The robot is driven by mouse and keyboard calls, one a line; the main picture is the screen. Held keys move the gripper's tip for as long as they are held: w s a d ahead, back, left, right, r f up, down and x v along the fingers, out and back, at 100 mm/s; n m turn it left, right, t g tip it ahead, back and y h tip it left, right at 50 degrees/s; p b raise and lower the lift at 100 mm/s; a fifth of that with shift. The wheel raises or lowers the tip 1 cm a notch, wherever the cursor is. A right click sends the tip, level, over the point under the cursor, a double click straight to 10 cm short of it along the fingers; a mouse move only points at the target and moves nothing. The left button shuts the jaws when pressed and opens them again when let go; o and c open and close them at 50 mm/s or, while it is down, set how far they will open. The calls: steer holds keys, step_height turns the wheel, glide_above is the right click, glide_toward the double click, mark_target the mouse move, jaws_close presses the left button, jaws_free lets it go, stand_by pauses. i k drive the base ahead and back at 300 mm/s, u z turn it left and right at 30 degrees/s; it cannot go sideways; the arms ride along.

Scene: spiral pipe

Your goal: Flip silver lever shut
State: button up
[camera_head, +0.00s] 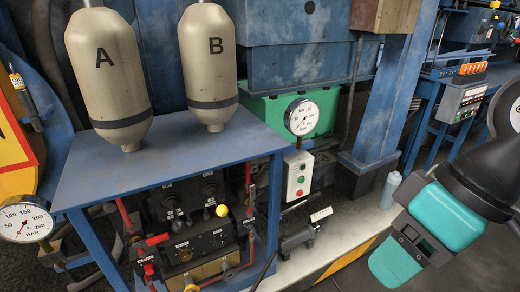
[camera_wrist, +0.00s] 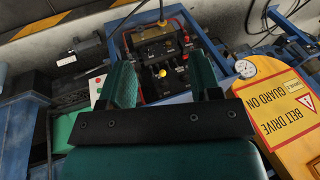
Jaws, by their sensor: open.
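The control panel (camera_head: 200,232) sits under the blue bench, with black knobs, a yellow ball knob (camera_head: 222,210) and red-handled valves (camera_head: 157,239). A thin grey rod (camera_head: 295,206) shows below the small button box; I cannot tell for sure whether it is the silver lever. My gripper (camera_head: 396,262) is at the right in the head view, apart from the panel and bench. In the wrist view my gripper (camera_wrist: 162,82) is open and empty, its two teal fingers apart, with the panel (camera_wrist: 150,42) and yellow knob (camera_wrist: 162,73) showing beyond and between them.
Two tanks, A (camera_head: 105,75) and B (camera_head: 208,65), stand on the blue bench (camera_head: 75,185). A button box (camera_head: 298,174) and gauge (camera_head: 301,117) are right of it. A dark fitting with a white tag (camera_head: 321,214) and a bottle (camera_head: 391,188) stand near the floor edge.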

mark_target(252, 187)
steer(key=k, duration=0.65)
steer(key=z, duration=0.55)
steer(key=i, duration=1.8)
steer(key=u, duration=0.6)
